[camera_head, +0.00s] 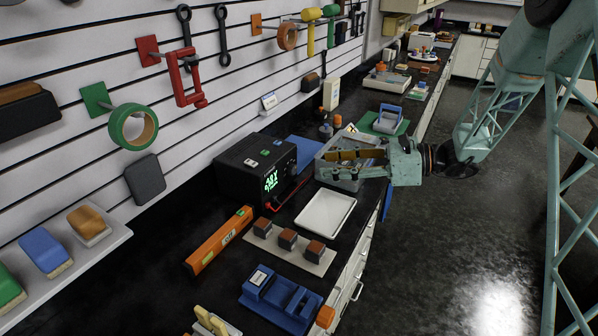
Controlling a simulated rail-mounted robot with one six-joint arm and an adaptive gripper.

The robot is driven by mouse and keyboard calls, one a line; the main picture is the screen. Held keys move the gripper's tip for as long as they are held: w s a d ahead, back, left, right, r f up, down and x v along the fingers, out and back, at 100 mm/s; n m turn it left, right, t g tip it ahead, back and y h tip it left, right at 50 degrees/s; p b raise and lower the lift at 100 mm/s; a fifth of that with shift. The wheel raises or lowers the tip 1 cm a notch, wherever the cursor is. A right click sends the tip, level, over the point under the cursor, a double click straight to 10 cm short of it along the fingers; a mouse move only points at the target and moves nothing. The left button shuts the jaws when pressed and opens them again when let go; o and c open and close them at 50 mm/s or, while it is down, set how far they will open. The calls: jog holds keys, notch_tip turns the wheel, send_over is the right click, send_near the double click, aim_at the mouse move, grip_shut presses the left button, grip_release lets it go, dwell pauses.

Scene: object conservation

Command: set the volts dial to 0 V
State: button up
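A black bench power supply (238,168) stands on the dark counter against the slatted wall. Its front faces right and has a lit green display (271,181); a V seems to show, but the digits are too small to read surely. The volts dial cannot be made out clearly on the front. Small labelled blocks sit on its top. My gripper (328,162) reaches in from the right, over a grey bin and to the right of the supply, apart from it. Its two fingers look spread, with a gold pad showing and nothing between them.
A red lead (291,194) runs from the supply's front. A white tray (325,212), a board with brown-topped blocks (288,239), an orange level (219,241) and a blue fixture (280,299) lie nearer. The grey bin (343,183) is under my gripper. Tools hang on the wall. The floor at right is clear.

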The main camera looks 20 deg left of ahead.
aim_at(295, 170)
jog(key=shift+w+a+f+m+t+y, duration=0.35)
jog(key=shift+w+f+m+t, duration=0.65)
jog(key=shift+w+f, duration=1.4)
jog(key=shift+w+a+f+m+t+y, duration=0.5)
jog(key=shift+w+f+m, duration=1.05)
jog(key=shift+f, duration=1.45)
jog(key=shift+w+a+f+m+t+y, duration=0.2)
jog(key=shift+w+f+m+t, duration=0.75)
jog(key=shift+w+f, duration=1.55)
jog(key=shift+s+f, duration=0.2)
jog(key=shift+s, duration=0.05)
jog(key=shift+a, duration=0.1)
jog(key=shift+w+a, duration=0.4)
jog(key=shift+a, duration=1.8)
jog(key=shift+w+a, duration=0.45)
jog(key=shift+a, duration=1.8)
jog(key=shift+w+a, duration=0.4)
jog(key=shift+a, duration=1.8)
jog(key=shift+c, duration=0.7)
jog(key=c, duration=0.7)
